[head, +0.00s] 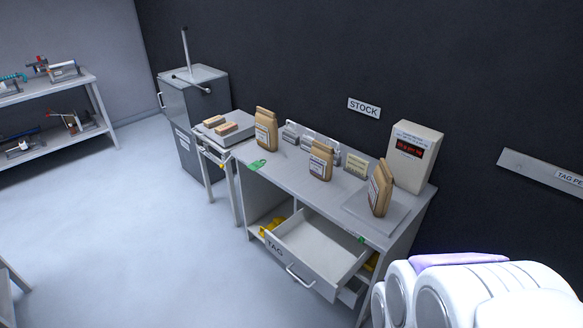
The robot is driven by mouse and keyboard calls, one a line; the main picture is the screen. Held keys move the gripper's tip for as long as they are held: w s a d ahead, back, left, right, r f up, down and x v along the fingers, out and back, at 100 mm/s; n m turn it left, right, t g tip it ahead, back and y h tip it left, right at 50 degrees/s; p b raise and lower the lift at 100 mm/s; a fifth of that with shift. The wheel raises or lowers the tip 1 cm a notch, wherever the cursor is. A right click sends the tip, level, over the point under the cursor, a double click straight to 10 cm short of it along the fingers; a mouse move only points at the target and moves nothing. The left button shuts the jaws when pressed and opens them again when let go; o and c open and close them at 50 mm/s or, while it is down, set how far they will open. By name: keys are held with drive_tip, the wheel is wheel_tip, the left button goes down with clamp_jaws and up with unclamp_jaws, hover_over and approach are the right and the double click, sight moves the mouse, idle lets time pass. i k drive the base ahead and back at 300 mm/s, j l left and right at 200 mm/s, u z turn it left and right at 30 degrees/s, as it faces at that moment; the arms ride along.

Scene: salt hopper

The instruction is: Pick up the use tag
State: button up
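A small green tag-like piece (257,164) lies at the left front edge of the grey bench (285,180). Another small green piece (361,239) shows at the bench's front right edge, above the drawer. I cannot read either one, so I cannot tell which is the use tag. A drawer marked TAG (275,249) is pulled out, and its visible inside looks empty. My gripper is not in view; only white rounded parts of my arm show at the lower right.
Several brown bags (320,160) and a white box with a red display (413,155) stand on the bench. A grey cabinet (190,125) stands left of it. The open drawer sticks out into the floor space. A shelf unit (70,140) stands far left; the floor between is clear.

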sight(256, 165)
drive_tip(key=z, duration=1.95)
drive_tip(key=u, duration=2.4)
drive_tip(key=i+j+z, duration=0.4)
drive_tip(key=i+j, duration=0.5)
drive_tip(key=i, duration=0.25)
drive_tip(key=i+j+z, duration=0.35)
drive_tip(key=i+j, duration=0.7)
drive_tip(key=j, duration=0.2)
